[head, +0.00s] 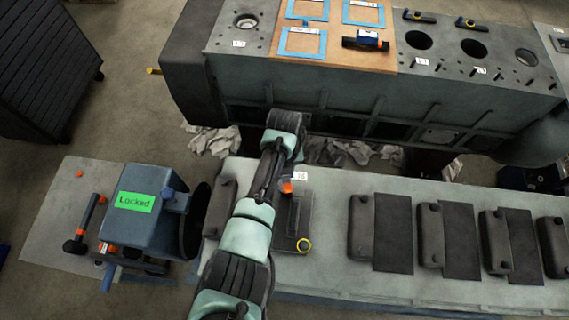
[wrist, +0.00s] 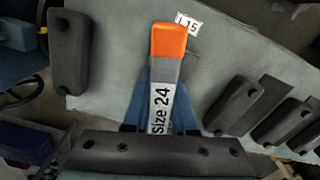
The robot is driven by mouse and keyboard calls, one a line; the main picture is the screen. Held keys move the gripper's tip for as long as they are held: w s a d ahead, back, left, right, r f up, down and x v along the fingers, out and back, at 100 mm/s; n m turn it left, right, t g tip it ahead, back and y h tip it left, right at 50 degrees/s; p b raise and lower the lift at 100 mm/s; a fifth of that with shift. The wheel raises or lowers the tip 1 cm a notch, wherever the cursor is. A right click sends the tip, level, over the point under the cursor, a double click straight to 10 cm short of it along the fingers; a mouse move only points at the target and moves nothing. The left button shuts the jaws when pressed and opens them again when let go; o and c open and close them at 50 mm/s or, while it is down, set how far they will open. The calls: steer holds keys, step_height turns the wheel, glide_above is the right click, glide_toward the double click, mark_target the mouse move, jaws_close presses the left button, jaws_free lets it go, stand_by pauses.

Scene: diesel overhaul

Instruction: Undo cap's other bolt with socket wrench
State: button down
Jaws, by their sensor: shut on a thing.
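My gripper (wrist: 163,88) is shut on a socket wrench (wrist: 160,95) with an orange end and a grey handle marked "Size 24". The blue fingers lie on both sides of the handle in the wrist view. In the head view the wrench's orange part (head: 287,188) shows just right of my arm, above the pale bench. Beside and below it lies a dark cap (head: 298,215), partly hidden by my arm.
Several dark caps and plates (head: 394,235) line the pale bench (head: 335,275) to the right. A blue unit marked "Locked" (head: 150,205) stands left, near a black-and-orange tool (head: 85,225). The engine block (head: 380,90) with a wooden board (head: 330,45) stands at the back.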

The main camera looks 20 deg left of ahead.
steer(key=n, duration=1.1)
steer(key=shift+p, duration=0.3)
steer(key=n, duration=0.4)
steer(key=shift+r, duration=0.1)
steer(key=n, duration=0.4)
steer(key=shift+d, duration=0.1)
steer(key=n, duration=1.1)
steer(key=shift+r, duration=0.15)
